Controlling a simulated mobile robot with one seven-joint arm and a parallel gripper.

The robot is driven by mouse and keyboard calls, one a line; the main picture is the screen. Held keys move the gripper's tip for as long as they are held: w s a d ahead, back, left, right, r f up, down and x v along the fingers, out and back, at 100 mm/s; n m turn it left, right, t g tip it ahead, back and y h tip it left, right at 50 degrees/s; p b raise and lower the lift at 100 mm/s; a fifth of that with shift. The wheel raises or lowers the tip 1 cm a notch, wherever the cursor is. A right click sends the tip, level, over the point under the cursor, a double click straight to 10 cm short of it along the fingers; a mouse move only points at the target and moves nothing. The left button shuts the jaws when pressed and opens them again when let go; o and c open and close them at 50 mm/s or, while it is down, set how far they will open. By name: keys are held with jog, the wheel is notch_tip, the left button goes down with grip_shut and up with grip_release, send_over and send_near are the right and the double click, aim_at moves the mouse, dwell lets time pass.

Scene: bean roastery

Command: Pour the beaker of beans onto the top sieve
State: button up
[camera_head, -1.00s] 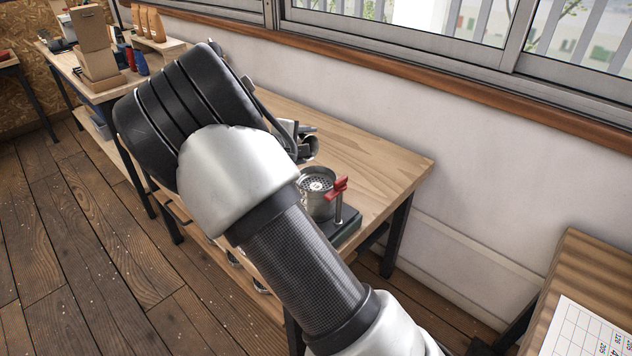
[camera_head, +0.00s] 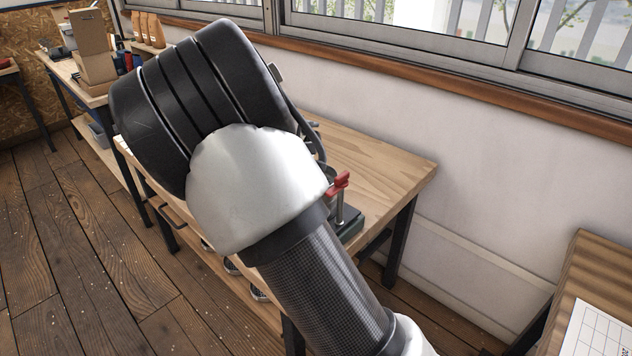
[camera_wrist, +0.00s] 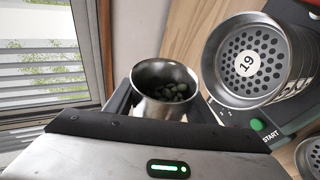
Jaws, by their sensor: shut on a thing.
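In the wrist view, a metal beaker (camera_wrist: 165,74) with green beans (camera_wrist: 173,91) in it sits between the fingers of my gripper (camera_wrist: 160,104), which is shut on it. The open mouth faces the camera and the beans are still inside. The top sieve (camera_wrist: 254,60), a round metal pan with a perforated floor and a "19" label, is just to the right of the beaker. Its floor looks empty. In the head view my arm hides the gripper, beaker and sieve.
The sieve shaker has a green START button (camera_wrist: 257,125) and a red clamp handle (camera_head: 338,184). Another perforated sieve (camera_wrist: 313,156) shows at the lower right of the wrist view. The wooden bench (camera_head: 385,165) is clear on its right; a window runs behind.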

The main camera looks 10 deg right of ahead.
jog(key=shift+b, duration=1.1)
jog(key=b, duration=0.4)
jog(key=shift+s+f+m+t+b, duration=0.1)
jog(key=shift+f+m+t+b, duration=0.2)
jog(key=shift+m+b, duration=0.1)
jog(key=shift+d+r, duration=0.1)
jog(key=shift+r, duration=0.05)
jog(key=shift+s+m+y+b, duration=0.1)
jog(key=shift+m+y+b, duration=0.2)
jog(key=shift+b, duration=0.05)
jog(key=shift+s+d+r+m+t, duration=0.2)
jog(key=shift+r+m+t, duration=0.05)
jog(key=shift+m+t, duration=0.5)
dwell(0.5)
jog(key=shift+s+d+r+m+t, duration=0.1)
jog(key=shift+s+m+t, duration=0.05)
jog(key=shift+m+t, duration=0.25)
dwell(2.3)
